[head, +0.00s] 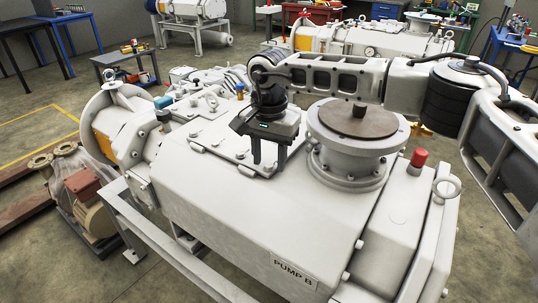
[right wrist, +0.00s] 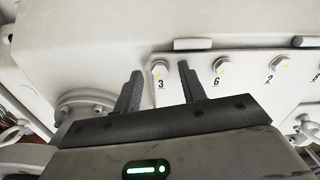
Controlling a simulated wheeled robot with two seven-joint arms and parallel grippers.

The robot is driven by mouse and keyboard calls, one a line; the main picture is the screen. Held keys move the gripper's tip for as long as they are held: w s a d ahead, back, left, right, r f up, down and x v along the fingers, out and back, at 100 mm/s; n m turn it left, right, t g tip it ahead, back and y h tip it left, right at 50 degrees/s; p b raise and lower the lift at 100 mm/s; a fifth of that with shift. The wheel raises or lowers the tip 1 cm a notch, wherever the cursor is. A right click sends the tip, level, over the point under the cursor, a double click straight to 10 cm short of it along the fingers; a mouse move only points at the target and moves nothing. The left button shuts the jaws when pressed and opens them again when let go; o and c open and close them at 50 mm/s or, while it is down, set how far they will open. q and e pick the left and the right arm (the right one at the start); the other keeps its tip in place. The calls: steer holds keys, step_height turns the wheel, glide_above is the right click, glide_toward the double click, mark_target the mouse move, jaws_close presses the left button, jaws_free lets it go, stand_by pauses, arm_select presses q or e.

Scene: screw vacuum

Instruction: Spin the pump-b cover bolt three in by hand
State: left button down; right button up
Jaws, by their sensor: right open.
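The pump-b cover bolt three (right wrist: 160,68) is a pale hex bolt head above a printed "3" on the cover plate (right wrist: 246,92). In the right wrist view it shows between the tips of my right gripper (right wrist: 160,72), whose dark fingers are apart. Whether they touch the bolt I cannot tell. In the head view my right gripper (head: 269,168) points down at the cover plate (head: 215,150) on the pump marked PUMP B (head: 295,272); bolt three cannot be made out there. My left gripper is not in view.
Bolt 6 (right wrist: 220,65) and bolt 2 (right wrist: 282,63) stand in the same row, to the right of bolt three. A round flange (head: 357,140) rises right of the gripper, under my right arm. A red-capped part (head: 419,158) and a lifting eye (head: 447,188) stand farther right.

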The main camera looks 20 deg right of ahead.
jaws_close()
steer(key=shift+m, duration=0.3)
